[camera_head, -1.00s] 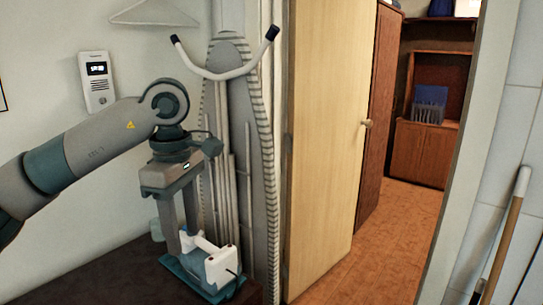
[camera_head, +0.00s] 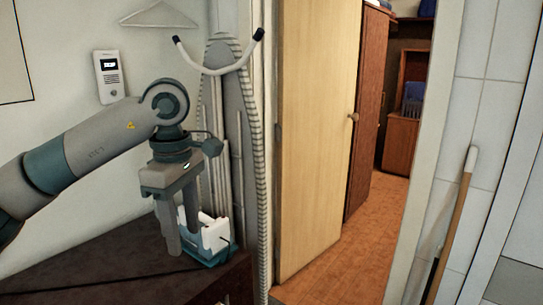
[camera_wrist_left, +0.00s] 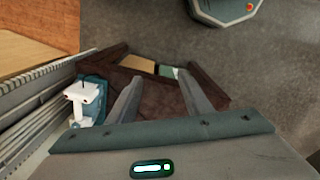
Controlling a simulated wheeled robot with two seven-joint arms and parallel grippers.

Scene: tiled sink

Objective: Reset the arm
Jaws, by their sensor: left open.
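My left gripper (camera_head: 183,241) hangs fingers down in the head view, over or in front of a dark brown table top (camera_head: 95,262). Its two fingers are apart and nothing shows between them. In the left wrist view the fingers (camera_wrist_left: 160,78) are spread over a dark brown piece of furniture (camera_wrist_left: 162,95). A white device on a teal base (camera_head: 214,236) stands on the table just right of the fingers. It also shows left of the fingers in the left wrist view (camera_wrist_left: 86,103), apart from them. My right gripper is not in view.
An ironing board (camera_head: 232,90) leans upright behind the device. A wall intercom (camera_head: 110,76) and a hanger (camera_head: 160,15) are on the left wall. A pale door (camera_head: 315,140) stands open onto a wooden floor (camera_head: 350,262). A long-handled tool (camera_head: 455,220) leans at the right.

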